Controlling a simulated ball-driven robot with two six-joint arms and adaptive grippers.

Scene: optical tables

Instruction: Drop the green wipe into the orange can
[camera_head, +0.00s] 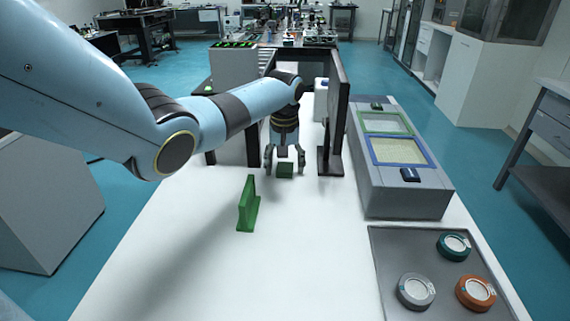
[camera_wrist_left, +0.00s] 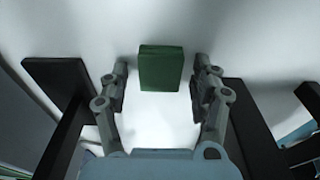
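A small dark green block, which seems to be the green wipe (camera_head: 285,171), sits on the white table. My left gripper (camera_head: 285,162) points down over it with its fingers apart, one on each side. In the left wrist view the green block (camera_wrist_left: 161,68) lies between the open fingertips (camera_wrist_left: 160,72), with a gap on both sides. The orange can (camera_head: 475,292), a low round tin with a pale top, stands on the grey tray (camera_head: 392,250) at the lower right. My right gripper is not in view.
A silver can (camera_head: 416,291) and a teal can (camera_head: 453,246) share the tray. A green L-shaped piece (camera_head: 247,208) stands on the table left of centre. A dark upright panel (camera_head: 339,115) is close right of my left gripper. A grey box (camera_head: 405,190) stands beyond it.

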